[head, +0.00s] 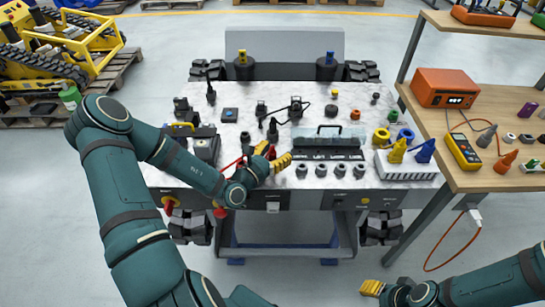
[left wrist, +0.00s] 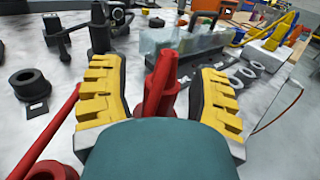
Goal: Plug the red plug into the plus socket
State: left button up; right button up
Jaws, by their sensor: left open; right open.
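The red plug (left wrist: 160,85) stands between the spread yellow fingers of my left gripper (left wrist: 162,95) in the left wrist view, with gaps on both sides. In the head view my left gripper (head: 271,160) is low over the carrier's grey top, and its fingers mostly hide the plug. A red cable (left wrist: 50,130) runs at the left of the wrist view. A row of round dark sockets (head: 320,170) lies right of the gripper; I cannot tell which is the plus socket. My right gripper (head: 371,288) is open and empty, low in front of the carrier.
A clear-covered block with a handle (head: 328,140) stands behind the sockets. Black posts (head: 272,128) and small fittings stand around the gripper. Yellow and blue cones (head: 397,152) stand at the right on a pale tray. A wooden bench (head: 490,165) with an orange box (head: 445,88) is further right.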

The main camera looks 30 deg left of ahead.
pick_arm(q)
grip_shut()
dwell(0.3)
notch_tip(320, 180, up, 10)
jog(key=p, duration=0.3)
jog(key=shift+p, duration=0.3)
pick_arm(e)
jog(key=r, duration=0.3)
jog(key=shift+s+r, duration=0.35)
